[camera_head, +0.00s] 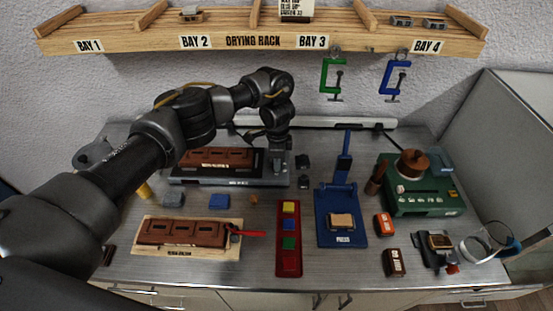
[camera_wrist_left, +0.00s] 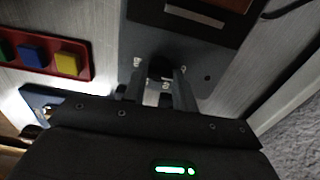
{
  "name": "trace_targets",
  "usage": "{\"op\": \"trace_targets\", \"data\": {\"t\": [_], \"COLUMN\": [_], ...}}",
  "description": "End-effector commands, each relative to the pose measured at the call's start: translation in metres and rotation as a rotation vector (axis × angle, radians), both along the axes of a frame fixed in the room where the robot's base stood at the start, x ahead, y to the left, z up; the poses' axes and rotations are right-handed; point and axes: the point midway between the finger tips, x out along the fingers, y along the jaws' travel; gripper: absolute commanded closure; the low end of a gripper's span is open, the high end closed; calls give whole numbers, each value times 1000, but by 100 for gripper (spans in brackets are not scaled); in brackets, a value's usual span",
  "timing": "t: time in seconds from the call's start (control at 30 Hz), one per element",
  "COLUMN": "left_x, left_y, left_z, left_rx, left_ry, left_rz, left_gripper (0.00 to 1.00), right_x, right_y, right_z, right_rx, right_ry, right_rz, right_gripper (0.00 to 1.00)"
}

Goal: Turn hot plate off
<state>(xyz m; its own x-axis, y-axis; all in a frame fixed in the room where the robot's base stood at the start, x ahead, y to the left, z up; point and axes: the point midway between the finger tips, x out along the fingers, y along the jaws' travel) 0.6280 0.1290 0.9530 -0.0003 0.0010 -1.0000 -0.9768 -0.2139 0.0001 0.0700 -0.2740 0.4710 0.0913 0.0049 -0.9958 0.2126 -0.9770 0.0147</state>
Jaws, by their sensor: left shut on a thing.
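The hot plate appears to be the long grey unit at the back left (camera_head: 230,182), with a brown slotted block (camera_head: 215,158) on its dark top. Its right end is a grey panel, which also shows in the left wrist view (camera_wrist_left: 205,75). My left gripper (camera_head: 278,165) points down onto this right end. In the left wrist view, my left gripper's fingers (camera_wrist_left: 163,95) stand on either side of a dark round knob (camera_wrist_left: 163,66) and are shut on it. The knob is mostly hidden in the head view. My right gripper is in neither view.
A red tray (camera_head: 289,262) with coloured blocks and a blue press (camera_head: 328,205) stand in front and to the right. A green box (camera_head: 425,200) is at the right. A second brown block (camera_head: 182,232) lies on a wooden board. The drying rack shelf (camera_head: 350,40) hangs above.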

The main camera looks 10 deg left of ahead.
Motion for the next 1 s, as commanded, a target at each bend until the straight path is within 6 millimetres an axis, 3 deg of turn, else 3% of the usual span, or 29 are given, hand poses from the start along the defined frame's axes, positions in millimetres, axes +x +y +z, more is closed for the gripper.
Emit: {"op": "trace_targets", "data": {"t": [0.13, 0.17, 0.3, 0.67, 0.87, 1.0], "left_x": [0, 0, 0, 1, 2, -14], "left_y": [0, 0, 0, 0, 1, -3], "left_z": [0, 0, 0, 5, 35, 51], "left_rx": [0, 0, 0, -2, 2, -1], "left_ry": [-1, -1, 0, -1, -6, -2], "left_rz": [1, 1, 1, -1, -4, -7], "left_gripper": [95, 70, 51, 50, 50, 50], "right_x": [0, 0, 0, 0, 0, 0], "right_y": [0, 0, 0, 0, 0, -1], "right_z": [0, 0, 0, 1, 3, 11], "right_rx": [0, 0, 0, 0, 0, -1], "right_ry": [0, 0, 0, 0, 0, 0], "right_rz": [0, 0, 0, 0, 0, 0], "right_gripper": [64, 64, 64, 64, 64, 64]}}
